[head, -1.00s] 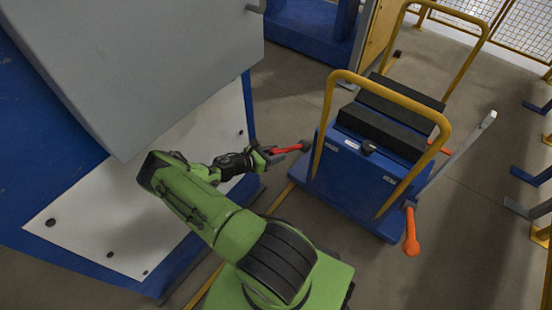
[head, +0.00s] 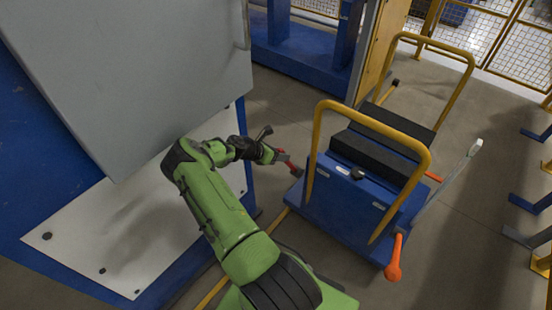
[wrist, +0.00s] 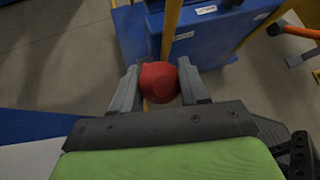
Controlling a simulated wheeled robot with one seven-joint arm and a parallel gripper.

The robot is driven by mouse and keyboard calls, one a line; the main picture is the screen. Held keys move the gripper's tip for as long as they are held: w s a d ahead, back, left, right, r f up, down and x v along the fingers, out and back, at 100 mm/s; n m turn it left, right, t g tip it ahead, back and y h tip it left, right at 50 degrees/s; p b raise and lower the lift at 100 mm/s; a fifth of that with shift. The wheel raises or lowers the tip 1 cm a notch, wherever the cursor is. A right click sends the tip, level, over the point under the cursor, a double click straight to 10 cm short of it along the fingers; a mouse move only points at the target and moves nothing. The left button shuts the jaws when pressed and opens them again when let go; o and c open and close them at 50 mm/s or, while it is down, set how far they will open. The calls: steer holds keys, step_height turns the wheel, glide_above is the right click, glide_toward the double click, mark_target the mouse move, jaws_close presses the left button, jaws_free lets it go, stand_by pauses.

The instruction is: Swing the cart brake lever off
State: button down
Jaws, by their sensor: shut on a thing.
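The blue cart (head: 345,205) with yellow handle hoops stands right of my arm. The red brake lever (head: 290,166) is at the cart's left side and slopes down to the right, toward the cart. My gripper (head: 278,156) is at the lever's upper left end. In the wrist view, the red lever end (wrist: 159,80) sits between the two grey fingers of my gripper (wrist: 158,88), which is shut on it. The lever's pivot is not clearly seen in either view.
A grey cabinet (head: 130,70) and a white panel (head: 150,225) stand close on the left of my arm. An orange-handled lever (head: 393,262) hangs at the cart's right side. Yellow mesh fencing (head: 510,45) is at the back.

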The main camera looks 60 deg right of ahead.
steer(key=shift+d+r, duration=0.25)
steer(key=c, duration=0.6)
jaws_free()
steer(key=shift+a, duration=0.1)
steer(key=w+a, duration=0.2)
steer(key=a, duration=0.1)
steer(key=w+a+p, duration=0.1)
steer(key=w+a, duration=0.1)
steer(key=a, duration=0.2)
steer(key=w+a, duration=0.2)
steer(key=a, duration=0.2)
steer(key=shift+w+a+r+p, duration=0.1)
steer(key=shift+a+r+p, duration=0.05)
steer(key=shift+r+p, duration=0.15)
